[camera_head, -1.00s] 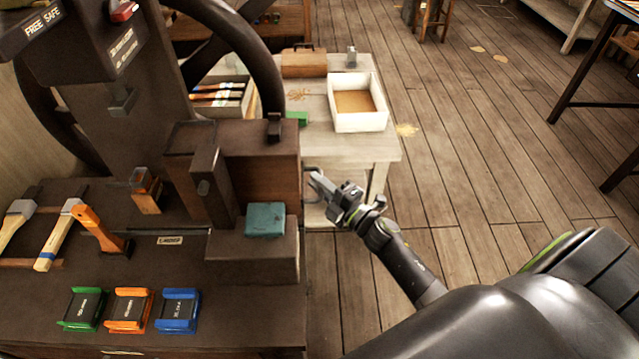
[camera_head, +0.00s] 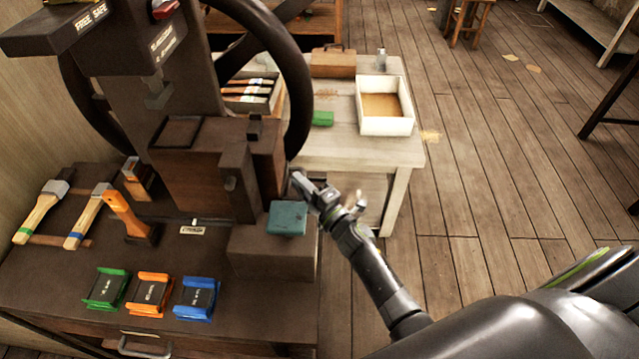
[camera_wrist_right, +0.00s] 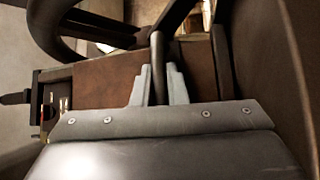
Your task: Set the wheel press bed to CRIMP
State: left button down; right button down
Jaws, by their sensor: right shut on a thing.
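The handwheel press stands on a dark bench at the left, with its large dark wheel (camera_head: 297,80). Its bed, a brown block (camera_head: 190,180), sits under the press head with a dark clip (camera_head: 255,127) on top. A small label (camera_head: 192,230) lies in front of the bed; its lettering is too small to read surely. My right gripper (camera_head: 308,186) is at the bed's right side, behind the teal block. In the right wrist view its fingers (camera_wrist_right: 160,86) are shut on a dark bar handle (camera_wrist_right: 158,62) beside the brown face. My left gripper is not in view.
A teal block (camera_head: 287,218) sits on a dark step near my gripper. Green (camera_head: 106,289), orange (camera_head: 149,292) and blue (camera_head: 197,298) holders lie in front.

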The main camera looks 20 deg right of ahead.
jog(key=shift+w+a, duration=0.15)
jog(key=shift+a, duration=0.2)
jog(key=c, duration=1.8)
grip_release()
jog(key=o, duration=0.3)
jog(key=shift+w+a, duration=0.1)
jog(key=shift+a, duration=0.1)
jog(key=shift+o, duration=0.2)
jog(key=shift+d, duration=0.1)
